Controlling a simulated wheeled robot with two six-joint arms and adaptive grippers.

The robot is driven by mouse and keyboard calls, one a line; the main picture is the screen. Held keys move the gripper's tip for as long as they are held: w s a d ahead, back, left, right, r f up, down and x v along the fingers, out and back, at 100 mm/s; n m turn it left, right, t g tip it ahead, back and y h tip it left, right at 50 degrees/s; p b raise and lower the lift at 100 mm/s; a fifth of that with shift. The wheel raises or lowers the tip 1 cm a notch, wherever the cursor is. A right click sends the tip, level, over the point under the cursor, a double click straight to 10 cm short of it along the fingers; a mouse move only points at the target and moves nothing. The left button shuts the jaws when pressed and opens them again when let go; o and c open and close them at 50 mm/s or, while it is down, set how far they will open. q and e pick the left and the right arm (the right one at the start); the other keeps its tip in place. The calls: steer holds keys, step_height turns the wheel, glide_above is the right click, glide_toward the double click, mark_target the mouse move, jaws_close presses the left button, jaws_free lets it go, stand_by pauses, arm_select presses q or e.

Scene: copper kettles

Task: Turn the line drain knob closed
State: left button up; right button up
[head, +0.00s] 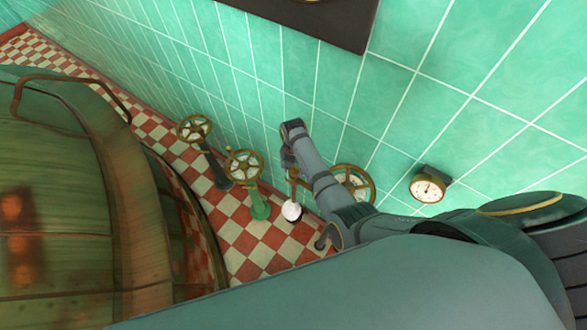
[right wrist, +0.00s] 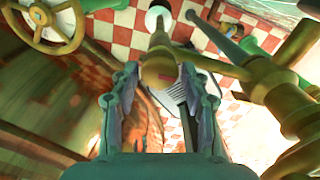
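A brass fitting (right wrist: 160,68), apparently a knob, shows in the right wrist view, with a stem running to a white round piece (right wrist: 157,18). I cannot tell for sure that it is the line drain knob. My right gripper (right wrist: 160,75) is open, its fingers on either side of the fitting with small gaps seeming to show. In the head view my right gripper (head: 289,158) is small and partly hidden by its wrist, above a white round piece (head: 292,211) near the checkered floor. My left gripper is not in view.
Brass handwheels stand near the tiled wall: one far (head: 194,128), one on a green post (head: 244,165), one behind my arm (head: 352,182). A gauge (head: 427,188) hangs on the wall. A big kettle (head: 60,200) fills the left. Brass pipes (right wrist: 265,85) crowd the wrist view's right.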

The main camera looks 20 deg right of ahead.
steer(key=c, duration=0.7)
steer(key=shift+r+m+p, duration=0.15)
steer(key=shift+m+p, duration=0.85)
steer(key=shift+m, duration=0.3)
steer(key=m+p, duration=0.2)
steer(key=m, duration=0.2)
steer(key=shift+w+a+m, duration=0.1)
steer(key=shift+m, duration=0.2)
steer(key=m+p, duration=0.1)
steer(key=m, duration=0.6)
steer(key=m+p, duration=0.1)
steer(key=m, duration=0.2)
steer(key=shift+w+f+m, duration=0.1)
steer(key=shift+f+m, duration=0.1)
steer(key=shift+m, duration=0.1)
